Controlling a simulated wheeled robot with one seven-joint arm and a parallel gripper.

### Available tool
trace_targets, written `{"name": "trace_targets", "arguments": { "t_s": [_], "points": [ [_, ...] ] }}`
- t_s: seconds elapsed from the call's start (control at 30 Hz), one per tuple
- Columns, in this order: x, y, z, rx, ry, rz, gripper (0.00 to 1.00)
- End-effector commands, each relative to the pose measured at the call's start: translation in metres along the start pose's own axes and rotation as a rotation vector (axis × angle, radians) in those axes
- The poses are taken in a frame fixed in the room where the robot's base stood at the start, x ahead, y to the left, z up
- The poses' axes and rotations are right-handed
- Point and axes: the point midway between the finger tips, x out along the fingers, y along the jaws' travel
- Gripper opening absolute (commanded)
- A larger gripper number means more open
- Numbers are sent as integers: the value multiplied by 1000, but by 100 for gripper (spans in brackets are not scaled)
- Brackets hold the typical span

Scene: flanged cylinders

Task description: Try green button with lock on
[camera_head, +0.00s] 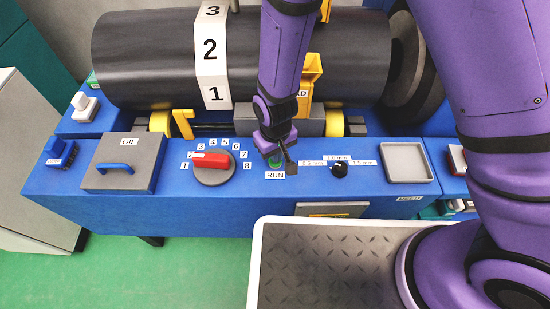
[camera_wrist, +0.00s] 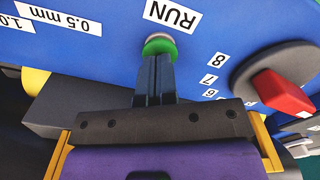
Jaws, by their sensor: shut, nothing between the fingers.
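The green button (camera_head: 275,163) sits on the blue panel above the RUN label (camera_head: 275,175). It also shows in the wrist view (camera_wrist: 160,45), beside the upside-down RUN label. My gripper (camera_head: 290,160) is shut and empty, right at the button. In the wrist view its fingertips (camera_wrist: 155,60) overlap the button's edge; I cannot tell whether they press it. I cannot identify a lock for certain. A yellow bracket (camera_head: 312,72) with a partly hidden label stands behind my gripper.
A red selector knob (camera_head: 212,160) points left, near 2. A small black dial (camera_head: 339,170) is right of the button. A grey OIL box (camera_head: 122,165), a grey tray (camera_head: 406,162) and a large dark roller (camera_head: 150,60) surround the panel. A metal-topped surface (camera_head: 330,265) lies in front.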

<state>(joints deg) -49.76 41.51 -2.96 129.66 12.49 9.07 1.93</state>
Motion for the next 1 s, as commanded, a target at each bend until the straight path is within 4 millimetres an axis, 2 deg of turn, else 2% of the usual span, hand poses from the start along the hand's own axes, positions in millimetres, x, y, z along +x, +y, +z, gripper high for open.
{"name": "trace_targets", "arguments": {
  "t_s": [1.0],
  "points": [
    [9, 0, 0, 0, -1, 0, 0]
  ]
}}
